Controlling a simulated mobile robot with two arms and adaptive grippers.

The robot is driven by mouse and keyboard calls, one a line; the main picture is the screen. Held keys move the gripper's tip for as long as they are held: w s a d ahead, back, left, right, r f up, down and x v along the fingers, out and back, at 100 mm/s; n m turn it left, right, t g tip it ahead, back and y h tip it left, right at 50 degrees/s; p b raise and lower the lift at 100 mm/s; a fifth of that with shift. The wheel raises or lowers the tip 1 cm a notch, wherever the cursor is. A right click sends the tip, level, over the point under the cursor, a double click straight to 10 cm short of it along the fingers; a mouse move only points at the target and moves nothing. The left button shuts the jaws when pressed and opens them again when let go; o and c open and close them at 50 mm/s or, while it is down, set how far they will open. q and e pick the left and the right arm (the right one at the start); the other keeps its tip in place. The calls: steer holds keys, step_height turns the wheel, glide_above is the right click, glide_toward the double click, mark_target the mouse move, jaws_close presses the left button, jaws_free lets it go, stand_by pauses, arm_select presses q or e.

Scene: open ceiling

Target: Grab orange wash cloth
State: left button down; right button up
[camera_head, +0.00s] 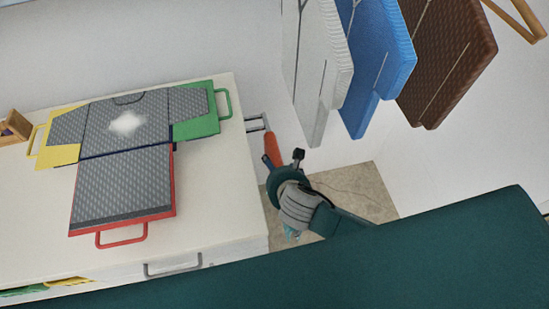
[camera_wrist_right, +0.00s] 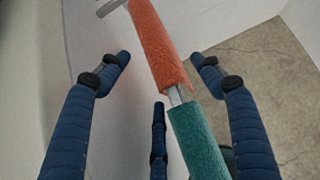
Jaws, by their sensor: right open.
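The orange wash cloth (camera_head: 271,146) hangs over a metal rail at the side of the white cabinet in the head view. In the right wrist view the orange cloth (camera_wrist_right: 160,45) runs from the top middle down between my finger tips. A teal cloth (camera_wrist_right: 198,140) hangs beside it, with a short bare piece of rail between them. My right gripper (camera_head: 283,160) is open beside the rail. In the wrist view its fingers (camera_wrist_right: 160,62) are spread on both sides of the orange cloth. I cannot tell whether they touch it. My left gripper is not in view.
The white cabinet top (camera_head: 215,215) holds a grey folding board (camera_head: 125,185) with coloured handles. White, blue (camera_head: 375,60) and brown (camera_head: 445,60) patterned pieces hang on the wall above right. A dark teal surface (camera_head: 400,260) fills the lower right. Tiled floor (camera_head: 355,185) shows behind my right arm.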

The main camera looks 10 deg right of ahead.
mark_target(274, 160)
steer(key=w, duration=0.3)
steer(key=shift+w+f, duration=0.1)
steer(key=shift+w, duration=0.3)
steer(key=x, duration=0.5)
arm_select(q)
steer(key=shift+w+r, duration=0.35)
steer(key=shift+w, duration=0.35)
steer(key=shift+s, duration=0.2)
arm_select(e)
steer(key=c, duration=1.3)
